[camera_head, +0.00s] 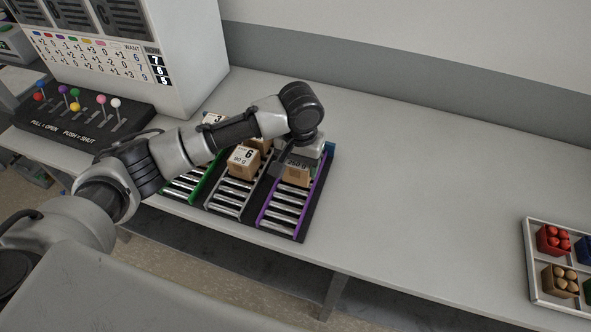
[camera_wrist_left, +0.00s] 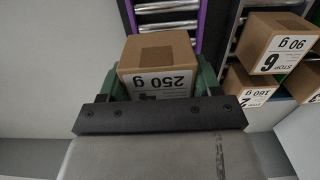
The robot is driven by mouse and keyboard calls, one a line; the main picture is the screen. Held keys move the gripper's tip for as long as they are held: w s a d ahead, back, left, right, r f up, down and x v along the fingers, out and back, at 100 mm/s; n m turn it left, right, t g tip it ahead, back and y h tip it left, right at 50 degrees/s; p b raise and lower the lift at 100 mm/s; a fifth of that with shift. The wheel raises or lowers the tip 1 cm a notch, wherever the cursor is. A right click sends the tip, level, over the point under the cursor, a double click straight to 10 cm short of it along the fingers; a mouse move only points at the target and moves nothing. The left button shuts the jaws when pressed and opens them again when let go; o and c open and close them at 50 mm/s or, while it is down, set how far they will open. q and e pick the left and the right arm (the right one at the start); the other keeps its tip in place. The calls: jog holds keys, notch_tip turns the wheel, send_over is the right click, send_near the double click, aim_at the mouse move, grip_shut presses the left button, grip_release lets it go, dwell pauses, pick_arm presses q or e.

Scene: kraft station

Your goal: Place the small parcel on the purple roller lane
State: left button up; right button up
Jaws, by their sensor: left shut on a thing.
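A small brown parcel marked 250 g (camera_head: 296,175) is between the fingers of my left gripper (camera_head: 297,165), over the back part of the purple roller lane (camera_head: 276,213). In the left wrist view the parcel (camera_wrist_left: 157,52) sits between the green finger pads of the left gripper (camera_wrist_left: 158,80), its label facing the camera. The purple rail (camera_wrist_left: 203,22) and rollers show just beyond it. I cannot tell whether the parcel's underside touches the rollers. My right gripper is not in view.
A parcel marked 6 and 90 g (camera_head: 244,162) stands on the neighbouring grey lane (camera_head: 229,204), with more parcels behind it. A green lane (camera_head: 183,189) is further left. A lever panel (camera_head: 75,120) stands at left, a divided tray (camera_head: 531,262) at right. The table between is clear.

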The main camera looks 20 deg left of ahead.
aim_at(295, 174)
pick_arm(q)
jog(key=shift+w+a+f, duration=0.35)
jog(key=shift+a+f, duration=0.05)
jog(key=shift+a, duration=0.2)
notch_tip(295, 174, down, 3)
jog(key=shift+f+p, duration=0.1)
jog(key=shift+p, duration=0.35)
jog(key=shift+f, duration=0.45)
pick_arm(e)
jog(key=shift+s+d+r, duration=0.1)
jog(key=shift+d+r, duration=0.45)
pick_arm(q)
jog(key=o, duration=1.1)
jog(key=shift+f, duration=0.15)
jog(key=shift+c, duration=0.2)
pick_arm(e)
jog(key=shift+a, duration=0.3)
